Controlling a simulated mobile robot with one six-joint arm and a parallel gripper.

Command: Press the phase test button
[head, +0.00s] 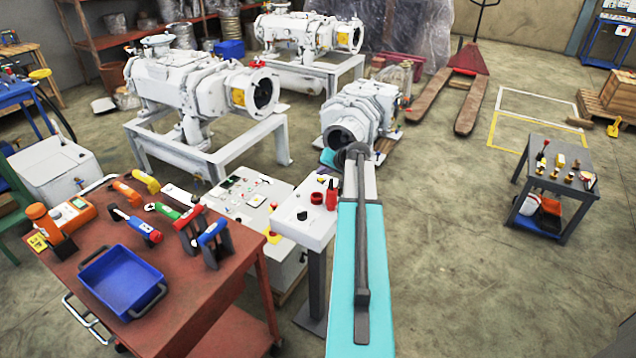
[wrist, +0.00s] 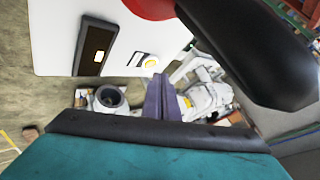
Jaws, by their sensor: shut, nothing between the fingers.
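In the wrist view my gripper (wrist: 162,90) is shut and empty, its fingers together just below the lower edge of a white panel (wrist: 60,35). The panel carries a dark rectangular plate (wrist: 96,46) with a small pale square. I cannot read any label, so I cannot tell which is the phase test button. In the head view a white control box (head: 300,226) stands on a post left of my arm; my fingers cannot be made out there.
A large black handle (wrist: 255,50) and a red round part (wrist: 152,6) lie close above the fingers. In the head view a red-brown tool table (head: 190,318) stands left, white pumps (head: 355,118) behind, and a grey table (head: 560,180) right. Floor between is clear.

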